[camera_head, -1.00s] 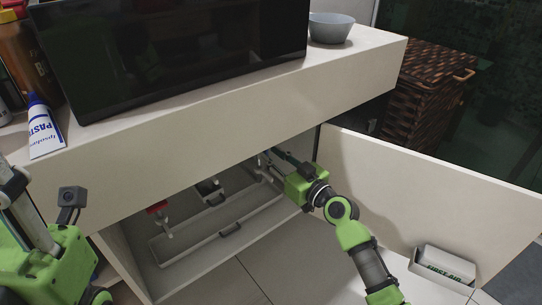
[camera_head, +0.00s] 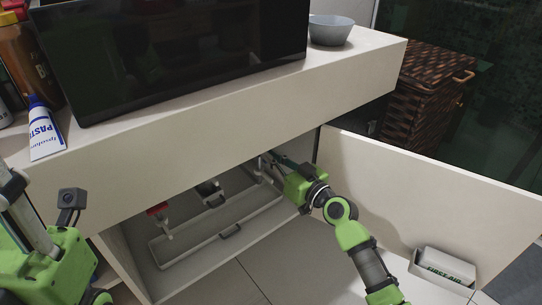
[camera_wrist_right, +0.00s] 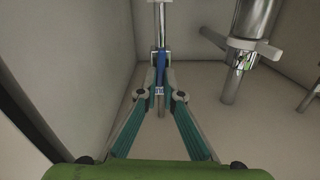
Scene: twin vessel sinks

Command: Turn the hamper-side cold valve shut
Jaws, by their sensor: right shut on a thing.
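The hamper-side cold valve (camera_wrist_right: 161,64) shows a narrow blue handle on an upright metal pipe in the right wrist view. My right gripper (camera_wrist_right: 160,91) is shut on this handle, with its two teal fingers meeting at its lower end. In the head view my right gripper (camera_head: 266,160) reaches into the open cabinet under the counter, and the valve is hidden there by the gripper and the shade. My left gripper (camera_head: 12,182) is at the left edge, partly cut off, away from the cabinet; its jaw opening cannot be made out.
A red valve handle (camera_head: 157,208) is farther left inside the cabinet, and a tray (camera_head: 190,254) lies on its floor. A thick drain pipe (camera_wrist_right: 243,45) stands right of the valve. The open door (camera_head: 430,190) carries a first-aid box (camera_head: 445,266). A wicker hamper (camera_head: 425,95) stands right.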

